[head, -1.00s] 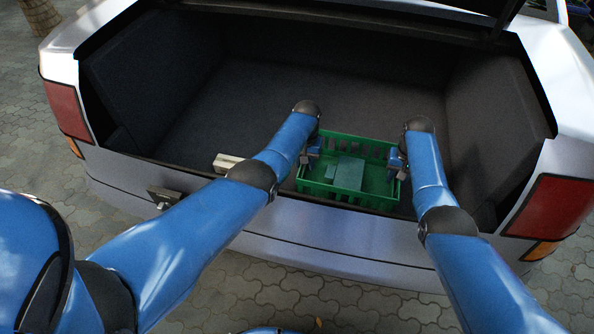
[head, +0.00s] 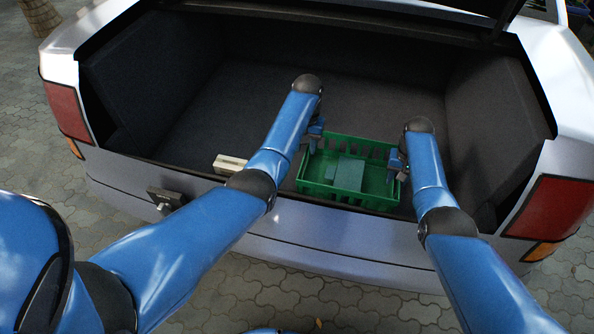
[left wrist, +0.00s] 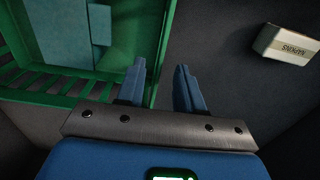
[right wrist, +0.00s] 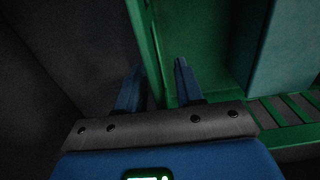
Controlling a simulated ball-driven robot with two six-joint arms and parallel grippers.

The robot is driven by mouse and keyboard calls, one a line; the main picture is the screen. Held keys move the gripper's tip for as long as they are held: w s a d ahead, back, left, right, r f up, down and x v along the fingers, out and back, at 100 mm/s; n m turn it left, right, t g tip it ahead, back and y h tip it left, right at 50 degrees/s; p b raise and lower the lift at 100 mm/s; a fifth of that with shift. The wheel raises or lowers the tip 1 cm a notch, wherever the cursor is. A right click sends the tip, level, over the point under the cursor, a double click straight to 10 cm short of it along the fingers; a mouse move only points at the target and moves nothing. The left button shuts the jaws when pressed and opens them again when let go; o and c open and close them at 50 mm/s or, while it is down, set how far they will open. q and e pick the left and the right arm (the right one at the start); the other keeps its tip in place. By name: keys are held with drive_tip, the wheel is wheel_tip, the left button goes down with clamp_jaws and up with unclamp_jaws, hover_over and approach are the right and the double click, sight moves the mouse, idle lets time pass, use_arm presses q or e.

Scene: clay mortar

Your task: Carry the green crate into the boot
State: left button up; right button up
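The green crate (head: 345,201) sits at the front of the car boot (head: 240,105), its near side close to the sill. A flat teal block and a smaller teal piece lie in it. My left gripper (head: 314,133) is open at the crate's left end; in the left wrist view its fingers (left wrist: 160,85) are apart, with the crate rim (left wrist: 157,60) by the left finger. My right gripper (head: 397,165) is at the right end; in the right wrist view its fingers (right wrist: 160,80) are apart, with the crate wall (right wrist: 153,45) showing between them.
A small cream box (head: 230,163) with printed lettering lies in the boot left of the crate, behind my left arm; it also shows in the left wrist view (left wrist: 287,49). The boot floor behind the crate is clear. The lid is raised.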

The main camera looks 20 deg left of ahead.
use_arm(q)
wheel_tip(320, 180, up, 3)
drive_tip(key=shift+f, duration=0.1)
drive_tip(key=shift+r, duration=0.3)
use_arm(e)
drive_tip(key=shift+r, duration=0.25)
wheel_tip(320, 180, up, 12)
drive_tip(key=shift+f, duration=0.25)
use_arm(q)
drive_tip(key=shift+r, duration=0.1)
